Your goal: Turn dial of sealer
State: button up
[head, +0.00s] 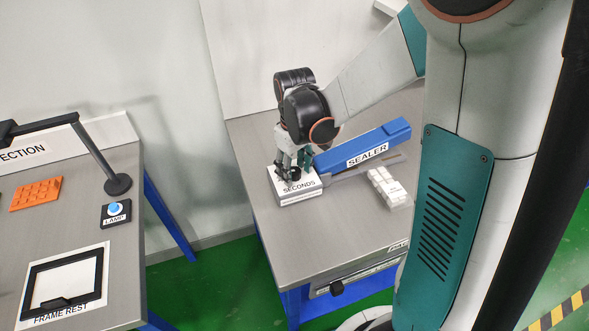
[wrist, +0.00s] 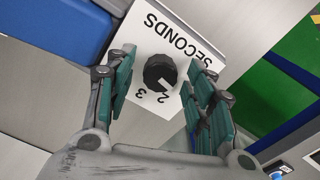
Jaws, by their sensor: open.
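The sealer (head: 368,148) is a blue bar with a white label on the right-hand table. At its left end is a white box (head: 297,197) marked SECONDS, which also shows in the wrist view (wrist: 213,40). The dial (wrist: 160,72) is a black round knob on that box, with a pale pointer mark towards the 2. The numbers 2 and 3 are readable beside it; the rest of the scale is hidden. My gripper (wrist: 160,88) is open, with one green-padded finger on each side of the dial and a visible gap to each. In the head view my gripper (head: 293,165) is right over the box.
A small pack of white pieces (head: 388,187) lies on the table (head: 290,240) right of the box. A drawer (head: 358,278) is at the table's front.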

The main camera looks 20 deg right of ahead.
jog(key=c, duration=1.1)
jog(key=shift+m, duration=0.4)
jog(key=m, duration=0.3)
jog(key=shift+m, duration=2)
